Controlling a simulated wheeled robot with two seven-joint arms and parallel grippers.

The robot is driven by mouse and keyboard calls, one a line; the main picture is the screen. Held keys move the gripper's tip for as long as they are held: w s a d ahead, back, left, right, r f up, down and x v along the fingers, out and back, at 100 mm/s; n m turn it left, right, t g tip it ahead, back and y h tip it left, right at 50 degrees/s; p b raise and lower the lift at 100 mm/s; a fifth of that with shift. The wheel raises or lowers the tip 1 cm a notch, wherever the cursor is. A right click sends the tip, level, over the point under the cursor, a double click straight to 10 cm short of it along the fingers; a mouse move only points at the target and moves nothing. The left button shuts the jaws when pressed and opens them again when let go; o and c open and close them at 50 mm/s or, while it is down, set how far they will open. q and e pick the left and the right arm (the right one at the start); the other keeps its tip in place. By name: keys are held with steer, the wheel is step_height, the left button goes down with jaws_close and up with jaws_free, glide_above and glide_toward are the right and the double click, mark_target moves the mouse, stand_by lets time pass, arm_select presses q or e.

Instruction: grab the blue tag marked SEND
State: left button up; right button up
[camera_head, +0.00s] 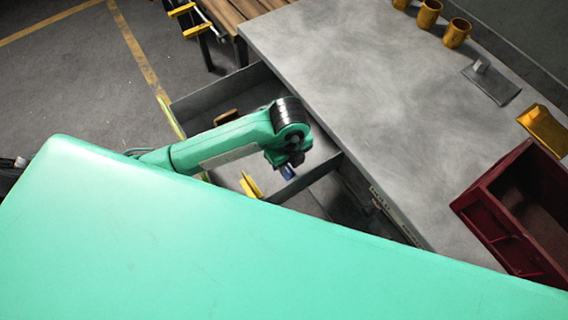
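My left arm reaches in from the left over an open grey drawer (213,101). My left gripper (291,166) points down at the drawer's right part, and its fingers are dark and small. A small blue piece (288,173), perhaps the blue tag, shows right at the fingertips. Its marking cannot be read, and I cannot tell whether the fingers hold it or are just above it. A yellow piece (250,185) stands in the drawer to the left of the gripper. A brown block (226,117) lies farther back in the drawer. My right gripper is not in view.
A grey worktop (370,80) lies beside the drawer, mostly clear. A dark red bin (490,220), a yellow holder (543,128), a grey plate (491,82) and yellow cups (457,32) stand along its right side. My teal body hides the foreground.

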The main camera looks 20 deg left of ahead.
mark_target(289, 174)
arm_select(q)
step_height(289, 174, down, 4)
steer(key=shift+d, duration=0.15)
jaws_close()
steer(key=shift+r, duration=0.1)
